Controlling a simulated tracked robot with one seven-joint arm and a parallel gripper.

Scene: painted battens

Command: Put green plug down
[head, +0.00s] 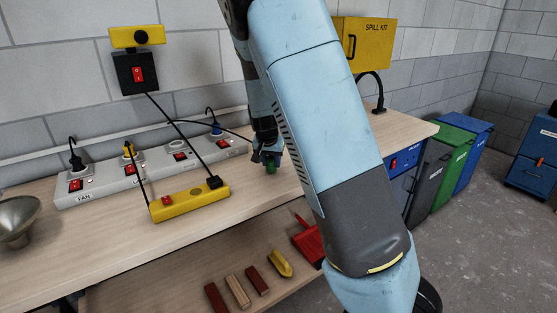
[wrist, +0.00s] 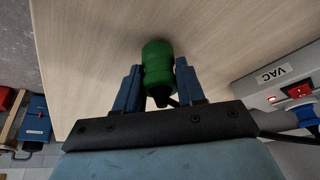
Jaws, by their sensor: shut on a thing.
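The green plug (wrist: 157,68) is between the two blue fingers of my gripper (wrist: 158,88) in the wrist view. My gripper is shut on it. In the head view the green plug (head: 271,168) shows just below my gripper (head: 268,158), over the wooden bench top (head: 300,150) to the right of the power strip. I cannot tell whether the plug touches the bench top. A dark cord or part shows behind the plug in the wrist view.
A grey power strip (head: 105,180) with several switched sockets runs along the wall. A yellow socket block (head: 180,203) lies in front of it, with black cables. A metal lamp shade (head: 18,220) stands at left. Loose battens (head: 238,290) lie on the lower shelf.

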